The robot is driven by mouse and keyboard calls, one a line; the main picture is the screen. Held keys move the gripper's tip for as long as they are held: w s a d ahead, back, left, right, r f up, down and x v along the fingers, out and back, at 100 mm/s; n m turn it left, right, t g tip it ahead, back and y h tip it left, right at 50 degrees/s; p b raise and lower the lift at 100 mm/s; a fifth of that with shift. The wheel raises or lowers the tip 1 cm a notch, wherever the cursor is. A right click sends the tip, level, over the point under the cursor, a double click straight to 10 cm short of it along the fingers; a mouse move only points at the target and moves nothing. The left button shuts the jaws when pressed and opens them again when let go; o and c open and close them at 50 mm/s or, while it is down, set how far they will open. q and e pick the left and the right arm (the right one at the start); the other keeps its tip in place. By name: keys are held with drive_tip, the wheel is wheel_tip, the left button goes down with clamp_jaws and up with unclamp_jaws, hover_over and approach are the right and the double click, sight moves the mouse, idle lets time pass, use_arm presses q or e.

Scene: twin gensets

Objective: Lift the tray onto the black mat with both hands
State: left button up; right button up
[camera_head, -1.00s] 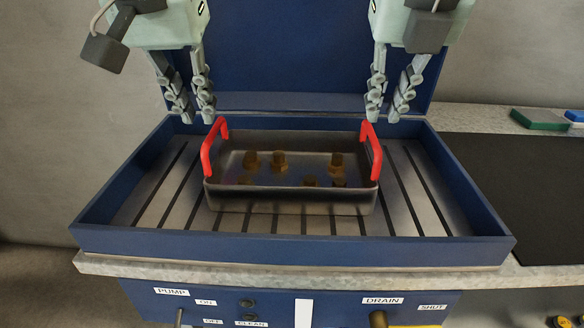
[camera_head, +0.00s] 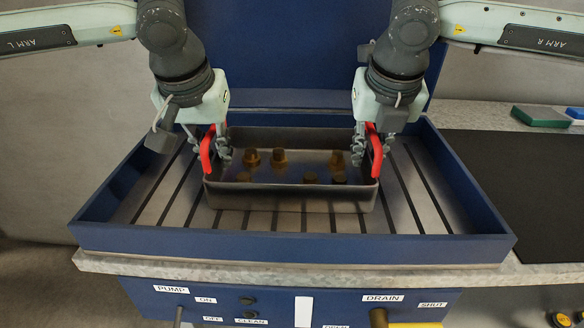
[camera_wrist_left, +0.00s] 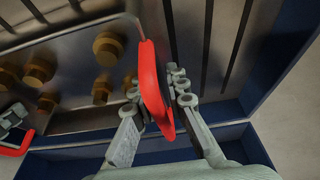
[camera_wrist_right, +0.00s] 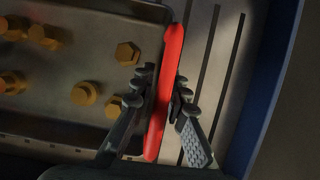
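The dark metal tray (camera_head: 290,196) stands on the slatted floor of the blue basin, with a red handle at each end. My left gripper (camera_head: 210,150) is down at the left handle (camera_head: 206,152), one finger on each side of it. My right gripper (camera_head: 372,150) straddles the right handle (camera_head: 376,152) likewise. Both wrist views show the left handle (camera_wrist_left: 155,90) and the right handle (camera_wrist_right: 162,95) between spread fingers, with narrow gaps; contact is hard to judge. The black mat (camera_head: 520,190) lies on the counter to the right, empty.
Several brass fittings (camera_head: 279,158) lie in the tray. The blue basin's rim (camera_head: 290,246) surrounds it, and its right wall (camera_head: 465,185) stands between tray and mat.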

sight(212, 127)
use_arm(q)
clamp_jaws()
use_arm(e)
clamp_jaws()
use_arm(q)
drive_tip(key=shift+w+r, duration=0.1)
drive_tip(key=shift+r, duration=0.05)
use_arm(e)
drive_tip(key=shift+r, duration=0.15)
